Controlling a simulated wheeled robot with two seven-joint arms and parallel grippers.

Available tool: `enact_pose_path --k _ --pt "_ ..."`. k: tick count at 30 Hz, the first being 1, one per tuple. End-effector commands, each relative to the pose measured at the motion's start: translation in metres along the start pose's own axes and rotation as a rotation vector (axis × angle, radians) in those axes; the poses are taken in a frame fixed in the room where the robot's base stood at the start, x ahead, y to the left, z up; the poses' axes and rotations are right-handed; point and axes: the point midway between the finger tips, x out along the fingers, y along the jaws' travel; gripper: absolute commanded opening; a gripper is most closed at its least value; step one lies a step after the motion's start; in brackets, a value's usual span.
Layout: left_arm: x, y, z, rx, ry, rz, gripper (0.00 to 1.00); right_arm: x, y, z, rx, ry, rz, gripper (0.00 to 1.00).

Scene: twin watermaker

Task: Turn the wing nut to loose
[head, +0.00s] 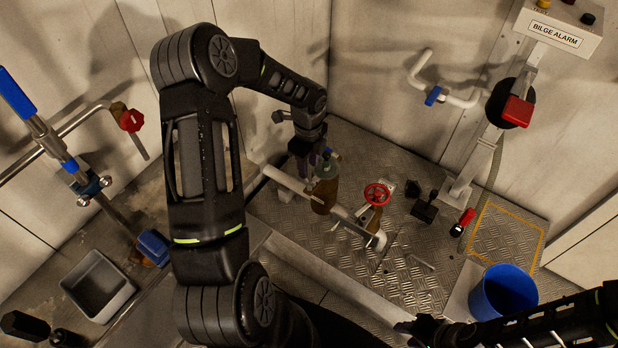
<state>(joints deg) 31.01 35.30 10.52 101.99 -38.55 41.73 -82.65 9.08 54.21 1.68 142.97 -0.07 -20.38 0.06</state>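My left arm reaches in from the left, and its gripper (310,160) points down at a brown cylindrical housing with a grey top (326,188) on the pipework. The fingers are small and partly hidden, so I cannot tell whether they are open, shut or touching anything.
A red handwheel valve (377,194) stands right of the housing on a white pipe (350,222). Black fittings (425,208) and a red-and-black item (463,222) are on the tread-plate floor. A blue bucket (503,293) stands lower right. A grey bin (97,287) is lower left.

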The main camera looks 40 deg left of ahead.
Motion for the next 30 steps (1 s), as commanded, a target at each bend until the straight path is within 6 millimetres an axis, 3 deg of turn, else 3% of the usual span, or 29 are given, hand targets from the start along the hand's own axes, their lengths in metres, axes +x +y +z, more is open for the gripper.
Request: enact_pose_path --k 9,15,24,30 --pt "0.048 0.001 -0.001 0.000 0.002 0.003 0.36 -0.003 -0.001 0.000 0.000 0.000 0.000 0.36" --pt "0.067 0.001 0.000 0.000 0.001 0.002 0.36 -0.004 -0.002 0.000 0.000 0.000 0.000 0.36" --pt "0.070 0.000 0.000 -0.001 0.000 0.000 0.36 -0.004 -0.002 0.000 0.000 0.000 0.000 0.36" --pt "0.070 0.000 0.000 -0.001 0.000 0.000 0.19 -0.004 -0.002 0.000 0.000 0.000 0.000 0.36"
